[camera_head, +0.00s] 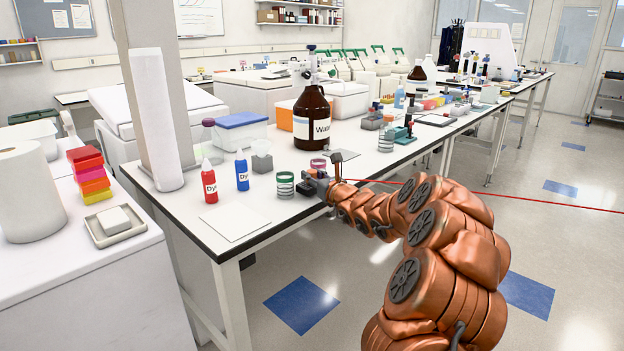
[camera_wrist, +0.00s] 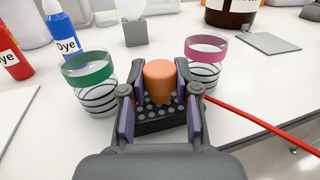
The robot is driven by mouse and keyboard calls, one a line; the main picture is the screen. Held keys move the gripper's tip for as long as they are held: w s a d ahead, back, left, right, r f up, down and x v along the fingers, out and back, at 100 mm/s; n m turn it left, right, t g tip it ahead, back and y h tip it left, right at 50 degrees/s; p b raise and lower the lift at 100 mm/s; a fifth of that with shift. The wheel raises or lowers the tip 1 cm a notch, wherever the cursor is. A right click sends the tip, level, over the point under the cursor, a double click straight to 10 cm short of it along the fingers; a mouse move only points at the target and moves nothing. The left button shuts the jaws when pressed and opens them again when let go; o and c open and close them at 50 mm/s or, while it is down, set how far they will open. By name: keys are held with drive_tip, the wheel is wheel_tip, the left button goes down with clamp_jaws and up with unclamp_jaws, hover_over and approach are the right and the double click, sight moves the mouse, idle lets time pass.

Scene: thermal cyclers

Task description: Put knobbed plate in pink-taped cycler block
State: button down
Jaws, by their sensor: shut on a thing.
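My gripper (camera_wrist: 160,100) is shut on the orange knob (camera_wrist: 160,76) of the knobbed plate, with one finger on each side. The plate's dark body (camera_wrist: 154,126), dotted with pale round marks, shows below the knob; I cannot tell whether it touches the bench. A striped clear cup with a pink band (camera_wrist: 205,62) stands right of the gripper, and a green-banded one (camera_wrist: 88,85) stands left. I cannot clearly identify a pink-taped cycler block.
Red (camera_head: 209,184) and blue (camera_head: 242,172) dye bottles and a white sheet (camera_head: 235,221) are to the left on the bench. A brown bottle (camera_head: 312,120) stands behind. A small grey flat-topped stand (camera_head: 345,156) is to the right.

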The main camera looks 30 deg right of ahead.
drive_tip(key=shift+f, duration=0.35)
drive_tip(key=c, duration=0.8)
unclamp_jaws()
drive_tip(key=shift+c, duration=0.2)
drive_tip(key=shift+r, duration=0.25)
drive_tip(key=s+b, duration=0.1)
drive_tip(key=s, duration=1.1)
drive_tip(key=shift+a+f, duration=0.15)
drive_tip(key=shift+a, duration=0.05)
